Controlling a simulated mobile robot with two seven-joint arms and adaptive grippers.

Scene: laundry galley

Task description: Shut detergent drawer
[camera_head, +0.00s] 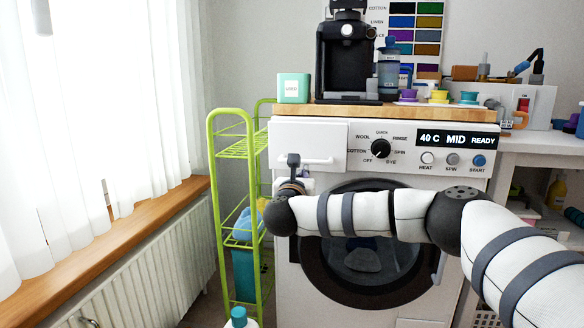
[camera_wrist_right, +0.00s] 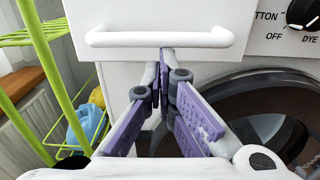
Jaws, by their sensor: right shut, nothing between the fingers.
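The detergent drawer (camera_head: 325,137) is the white panel at the top left of the washing machine (camera_head: 290,270), with a white bar handle. The frames do not clearly show whether its front is flush or stands slightly out. In the right wrist view the drawer handle (camera_wrist_right: 160,38) runs across the top. My right gripper (camera_head: 293,158) is in front of the drawer's lower left part. In the wrist view its fingers (camera_wrist_right: 167,60) are shut and empty, with the tips just below the handle. Whether they touch the drawer is unclear.
The round door (camera_head: 385,265) is below my right arm. A coffee machine (camera_head: 345,60) and a mint box (camera_head: 294,88) stand on the wooden top.

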